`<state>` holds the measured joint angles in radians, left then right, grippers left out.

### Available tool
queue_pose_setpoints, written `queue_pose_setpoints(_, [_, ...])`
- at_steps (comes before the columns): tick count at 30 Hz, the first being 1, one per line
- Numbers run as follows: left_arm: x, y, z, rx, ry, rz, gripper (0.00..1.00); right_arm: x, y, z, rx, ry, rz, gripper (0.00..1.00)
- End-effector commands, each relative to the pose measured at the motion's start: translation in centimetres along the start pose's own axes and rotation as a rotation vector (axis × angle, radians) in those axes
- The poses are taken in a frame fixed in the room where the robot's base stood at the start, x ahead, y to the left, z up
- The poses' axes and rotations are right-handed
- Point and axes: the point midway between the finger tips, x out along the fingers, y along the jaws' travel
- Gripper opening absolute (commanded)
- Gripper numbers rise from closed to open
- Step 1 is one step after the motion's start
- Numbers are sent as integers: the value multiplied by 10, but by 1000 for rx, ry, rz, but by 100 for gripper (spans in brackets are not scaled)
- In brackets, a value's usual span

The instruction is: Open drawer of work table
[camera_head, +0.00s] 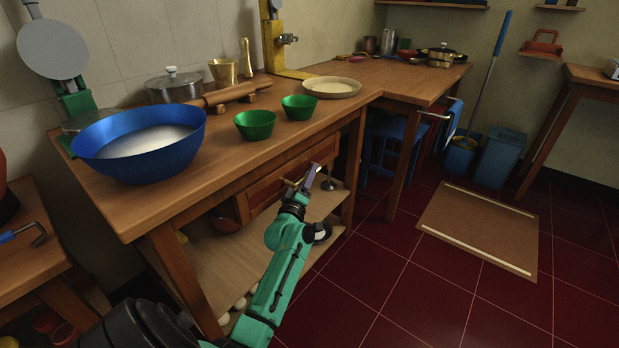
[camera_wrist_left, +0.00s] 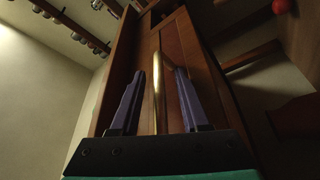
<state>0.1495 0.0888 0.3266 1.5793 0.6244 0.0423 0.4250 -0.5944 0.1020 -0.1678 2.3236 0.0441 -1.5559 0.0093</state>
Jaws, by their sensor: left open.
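The work table (camera_head: 218,176) is wooden and stands at the left in the head view. Its drawer (camera_head: 268,192) is a wooden front under the tabletop and looks shut. My left gripper (camera_head: 306,180) is in front of the drawer's right part and partly hides it. In the left wrist view the open purple fingers of my left gripper (camera_wrist_left: 167,62) stand on either side of a brass bar handle (camera_wrist_left: 157,88) on the drawer front (camera_wrist_left: 181,45). The handle runs between the fingers, nearer the left one; no grip shows. My right gripper is not in view.
On the tabletop stand a blue bowl (camera_head: 138,146), two green bowls (camera_head: 255,124) and a shallow tan dish (camera_head: 331,87). A lower shelf (camera_head: 215,262) lies under the drawer. The red tiled floor (camera_head: 420,300) to the right is mostly clear, with a brown mat (camera_head: 478,228).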

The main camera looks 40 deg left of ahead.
Motion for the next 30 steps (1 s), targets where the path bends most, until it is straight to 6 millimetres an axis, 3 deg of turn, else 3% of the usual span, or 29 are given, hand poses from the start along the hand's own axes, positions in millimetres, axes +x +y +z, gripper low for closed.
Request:
queue_pose_setpoints(4, [0, 0, 0, 0, 0, 0, 42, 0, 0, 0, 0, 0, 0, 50])
queue_pose_setpoints(7, [0, 0, 0, 0, 0, 0, 4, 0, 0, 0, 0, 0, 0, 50])
queue_pose_setpoints(8, [0, 0, 0, 0, 0, 0, 0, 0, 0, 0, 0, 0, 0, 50])
queue_pose_setpoints(30, [-1, 0, 0, 0, -1, -1, 0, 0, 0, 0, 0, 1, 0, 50])
